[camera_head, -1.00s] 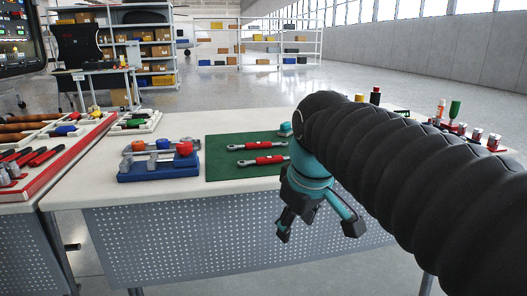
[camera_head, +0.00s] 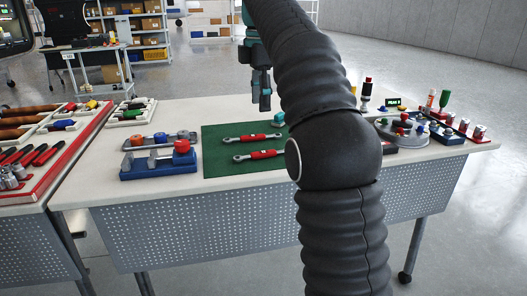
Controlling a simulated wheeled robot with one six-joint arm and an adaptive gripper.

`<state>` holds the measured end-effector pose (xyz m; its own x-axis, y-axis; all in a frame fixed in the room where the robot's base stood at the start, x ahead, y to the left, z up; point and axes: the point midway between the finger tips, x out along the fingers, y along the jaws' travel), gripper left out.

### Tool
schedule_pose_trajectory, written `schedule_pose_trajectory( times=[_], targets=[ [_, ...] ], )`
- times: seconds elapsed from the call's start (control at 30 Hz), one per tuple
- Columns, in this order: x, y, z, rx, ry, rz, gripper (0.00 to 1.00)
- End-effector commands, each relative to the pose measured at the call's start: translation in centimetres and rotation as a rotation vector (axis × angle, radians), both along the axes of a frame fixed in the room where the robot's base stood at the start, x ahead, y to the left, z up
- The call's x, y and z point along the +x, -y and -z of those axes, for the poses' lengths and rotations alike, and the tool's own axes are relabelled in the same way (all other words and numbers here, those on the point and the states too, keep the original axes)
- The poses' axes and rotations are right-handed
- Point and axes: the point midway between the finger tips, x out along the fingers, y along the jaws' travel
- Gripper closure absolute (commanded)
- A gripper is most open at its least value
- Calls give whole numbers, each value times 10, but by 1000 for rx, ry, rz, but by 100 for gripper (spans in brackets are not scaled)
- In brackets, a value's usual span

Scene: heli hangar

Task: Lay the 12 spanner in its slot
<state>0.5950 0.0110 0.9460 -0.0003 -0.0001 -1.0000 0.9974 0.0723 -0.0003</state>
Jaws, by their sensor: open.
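Two spanners with red middles lie on a green mat (camera_head: 222,169): a far spanner (camera_head: 252,138) and a near spanner (camera_head: 259,154). Their size marks are too small to read, so I cannot tell which is the 12. No slot can be made out clearly; my arm covers the right part of the mat. My gripper (camera_head: 262,105) is open and empty, pointing down above the far edge of the table, beyond the mat and apart from both spanners.
Bottles, a round grey tray (camera_head: 402,134) and red holders crowd the right side. A red-edged tool tray (camera_head: 62,150) is on the left table.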

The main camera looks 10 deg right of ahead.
Motion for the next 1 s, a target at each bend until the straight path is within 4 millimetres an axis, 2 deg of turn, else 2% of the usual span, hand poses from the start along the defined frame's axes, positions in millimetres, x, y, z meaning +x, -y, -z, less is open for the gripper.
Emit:
schedule_pose_trajectory(
  times=[0.2,0.4,0.67,1.0],
  targets=[
    [0,0,40,0,-4,-3,49],
    [0,1,71,0,-2,-2,49],
    [1,1,87,0,-1,-1,49],
    [4,7,130,0,-2,-2,49]
  ],
)
